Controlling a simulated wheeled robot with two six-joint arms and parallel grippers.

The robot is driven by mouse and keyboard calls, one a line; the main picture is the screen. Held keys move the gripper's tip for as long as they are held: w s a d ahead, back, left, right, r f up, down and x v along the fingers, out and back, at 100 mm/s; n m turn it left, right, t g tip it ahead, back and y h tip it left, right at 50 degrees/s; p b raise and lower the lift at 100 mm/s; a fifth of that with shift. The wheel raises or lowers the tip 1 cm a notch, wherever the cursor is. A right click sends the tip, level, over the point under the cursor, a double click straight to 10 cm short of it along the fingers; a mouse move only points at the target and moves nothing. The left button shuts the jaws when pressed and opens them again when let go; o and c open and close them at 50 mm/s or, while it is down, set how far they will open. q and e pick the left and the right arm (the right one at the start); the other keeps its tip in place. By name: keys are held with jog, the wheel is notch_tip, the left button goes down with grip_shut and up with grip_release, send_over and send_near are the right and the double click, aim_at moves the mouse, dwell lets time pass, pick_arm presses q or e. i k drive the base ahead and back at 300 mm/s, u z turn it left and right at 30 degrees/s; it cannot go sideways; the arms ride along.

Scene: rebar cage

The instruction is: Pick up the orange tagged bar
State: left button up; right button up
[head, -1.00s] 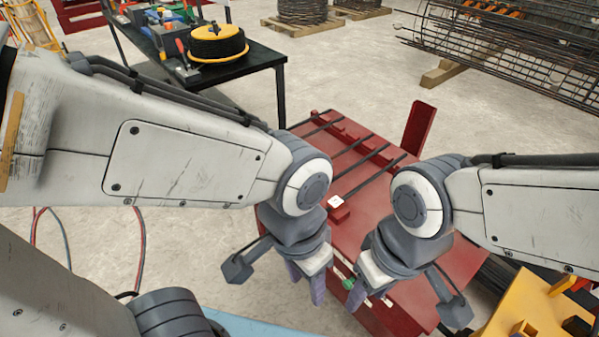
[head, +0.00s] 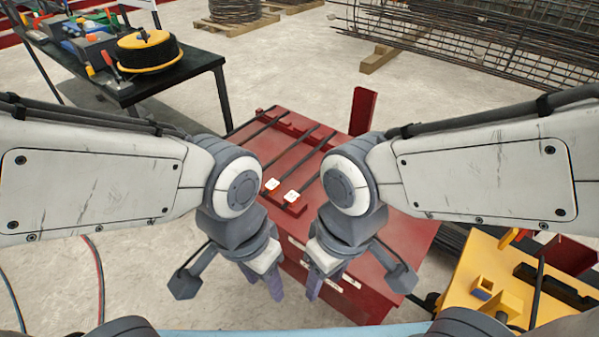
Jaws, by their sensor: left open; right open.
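Several dark bars (head: 309,147) lie side by side across the red bench (head: 391,289), on red rests. Two white tags (head: 291,196) (head: 272,184) show at the near ends of bars. I cannot tell which bar carries an orange tag, as the tag markings are too small. My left gripper (head: 263,281) is open and empty, pointing down at the near left edge of the bench. My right gripper (head: 316,281) is open and empty, pointing down over the near part of the bench. My arms hide parts of the bars and bench.
A black table (head: 200,62) with a black and yellow reel (head: 148,50) and tools stands at the back left. A yellow fixture (head: 483,300) stands at the lower right. A rebar cage (head: 500,45) lies at the back right. Floor between is clear.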

aim_at(272, 186)
jog(key=z, duration=1.2)
jog(key=k, duration=0.8)
jog(key=u, duration=1.4)
jog(key=i, duration=1.15)
jog(key=u, duration=0.25)
